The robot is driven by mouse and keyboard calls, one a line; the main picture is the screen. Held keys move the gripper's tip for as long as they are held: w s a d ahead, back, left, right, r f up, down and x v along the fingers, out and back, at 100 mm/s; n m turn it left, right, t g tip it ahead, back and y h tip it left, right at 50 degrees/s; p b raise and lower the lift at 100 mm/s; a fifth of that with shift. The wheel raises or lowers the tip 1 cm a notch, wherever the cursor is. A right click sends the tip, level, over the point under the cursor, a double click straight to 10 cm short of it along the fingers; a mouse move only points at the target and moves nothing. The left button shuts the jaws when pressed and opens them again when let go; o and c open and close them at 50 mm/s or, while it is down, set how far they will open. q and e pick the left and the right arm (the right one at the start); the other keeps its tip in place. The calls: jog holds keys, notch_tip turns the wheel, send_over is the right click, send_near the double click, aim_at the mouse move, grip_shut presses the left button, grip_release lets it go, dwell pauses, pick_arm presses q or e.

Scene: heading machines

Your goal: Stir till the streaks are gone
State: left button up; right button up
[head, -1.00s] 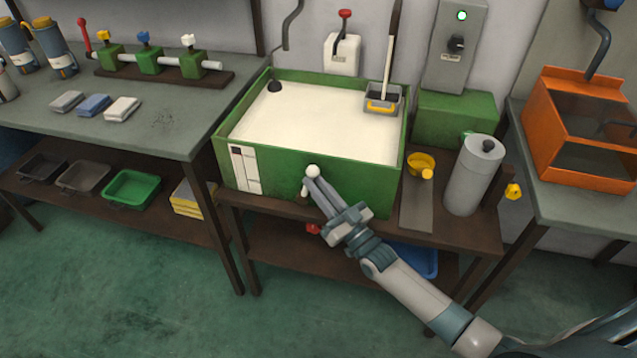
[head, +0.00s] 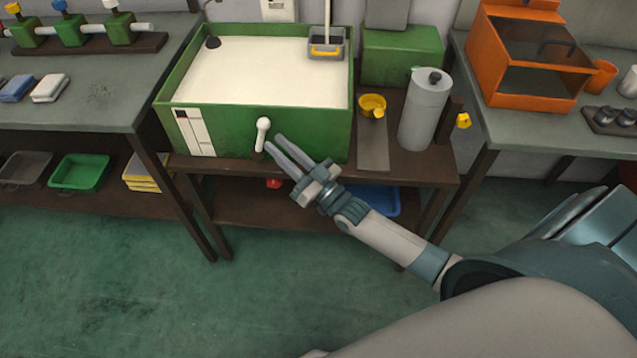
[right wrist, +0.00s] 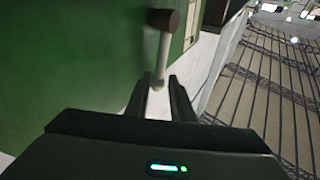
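The green tank (head: 300,128) holds a flat cream-white liquid (head: 262,75); I make out no clear streaks on it. A white crank handle (head: 262,130) with a rounded knob stands at the tank's front wall. My right gripper (head: 272,142) is open just right of the handle, its two fingers pointing at it. In the right wrist view, the handle (right wrist: 163,52) is a pale rod with a dark brown end, and its near end lies between or just beyond the open fingertips (right wrist: 160,82). I cannot tell if they touch. My left gripper is not in view.
A skimmer-like grey box (head: 326,44) hangs at the tank's back right. A yellow cup (head: 372,104) and a grey cylinder (head: 424,112) stand right of the tank. An orange bin (head: 525,60) sits on the right table. The floor (head: 110,290) in front is clear.

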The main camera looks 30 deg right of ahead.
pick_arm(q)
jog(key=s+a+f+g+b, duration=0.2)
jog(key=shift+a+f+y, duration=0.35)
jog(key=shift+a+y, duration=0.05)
pick_arm(e)
jog(key=v, duration=1.4)
jog(key=shift+w, duration=0.1)
jog(key=s+a+f+g+h, duration=0.1)
jog(key=s+f+g+h, duration=0.2)
jog(key=f, duration=1.1)
jog(key=s+a+f+g+h, duration=0.15)
jog(key=f+g, duration=0.25)
jog(key=f, duration=1)
jog(key=s+a+f+g+h, duration=0.1)
jog(key=s+f+g, duration=0.3)
jog(key=s+f, duration=0.4)
jog(key=s+a+f+g, duration=0.4)
jog(key=s+f, duration=0.5)
jog(key=f, duration=0.1)
jog(key=shift+s+f+h, duration=0.2)
jog(key=shift+s+h, duration=0.05)
jog(key=shift+h, duration=0.1)
